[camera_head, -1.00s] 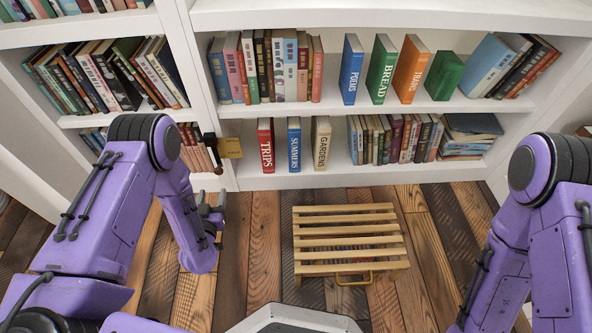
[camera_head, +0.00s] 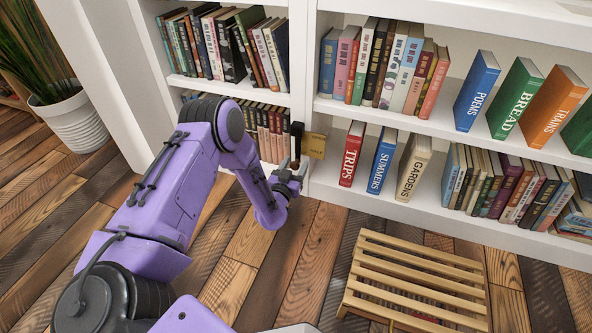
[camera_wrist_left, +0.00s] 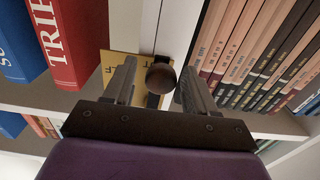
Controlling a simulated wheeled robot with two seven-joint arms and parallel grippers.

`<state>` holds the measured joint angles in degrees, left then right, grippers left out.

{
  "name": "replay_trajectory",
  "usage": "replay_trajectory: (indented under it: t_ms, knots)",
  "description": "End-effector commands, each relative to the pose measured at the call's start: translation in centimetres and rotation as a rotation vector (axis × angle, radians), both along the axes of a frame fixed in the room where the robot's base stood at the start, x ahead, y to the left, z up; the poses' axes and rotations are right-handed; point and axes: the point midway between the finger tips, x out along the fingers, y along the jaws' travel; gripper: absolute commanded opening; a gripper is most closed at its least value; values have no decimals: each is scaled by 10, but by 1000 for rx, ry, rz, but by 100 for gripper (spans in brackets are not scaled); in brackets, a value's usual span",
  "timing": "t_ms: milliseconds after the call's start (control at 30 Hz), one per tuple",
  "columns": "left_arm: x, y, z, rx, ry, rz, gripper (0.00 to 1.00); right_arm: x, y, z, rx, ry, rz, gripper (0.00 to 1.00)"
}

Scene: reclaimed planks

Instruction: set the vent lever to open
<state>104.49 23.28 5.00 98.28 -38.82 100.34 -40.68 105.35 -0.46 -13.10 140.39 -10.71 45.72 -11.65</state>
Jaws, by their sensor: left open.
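The vent lever (camera_head: 296,142) is a dark handle on the white upright of the bookcase, beside a small brass plate (camera_head: 314,145). It hangs downward along the upright in the head view. My left gripper (camera_head: 290,177) is at the lever's lower end. In the left wrist view the lever's round dark knob (camera_wrist_left: 160,76) sits between the two open fingers of my left gripper (camera_wrist_left: 159,92), with gaps showing at both sides. The plate (camera_wrist_left: 112,66) is partly hidden behind a finger there; its lettering is not fully readable. My right gripper is out of view.
Books stand close on both sides of the upright, including the red TRIPS book (camera_head: 352,154) and a row of books (camera_head: 268,128) on the left. A slatted wooden crate (camera_head: 415,282) is on the plank floor. A potted plant (camera_head: 75,122) stands at far left.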

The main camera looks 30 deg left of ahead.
Motion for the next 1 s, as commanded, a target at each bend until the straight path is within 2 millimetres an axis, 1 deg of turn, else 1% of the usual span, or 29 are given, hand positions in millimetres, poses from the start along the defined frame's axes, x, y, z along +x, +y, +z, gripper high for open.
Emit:
replay_trajectory:
  t_ms: [33,100,300,333,367,400,467,500,767,1000]
  knots:
    - [4,1,-1,-1,-2,2,56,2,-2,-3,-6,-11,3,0]
    - [6,2,0,0,-1,1,56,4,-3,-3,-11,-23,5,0]
    - [6,2,1,0,0,1,56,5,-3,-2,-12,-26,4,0]
    - [6,2,1,0,0,1,50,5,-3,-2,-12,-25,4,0]
    - [6,2,1,0,0,0,40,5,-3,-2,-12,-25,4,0]
    - [6,2,1,0,0,0,27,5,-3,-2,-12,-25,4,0]
    - [6,2,1,0,0,0,7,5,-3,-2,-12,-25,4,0]
    - [6,2,1,0,0,0,0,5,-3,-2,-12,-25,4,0]
    - [5,1,1,-15,-3,2,0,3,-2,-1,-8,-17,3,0]
    - [3,-2,2,-113,-25,9,0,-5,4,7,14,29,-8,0]
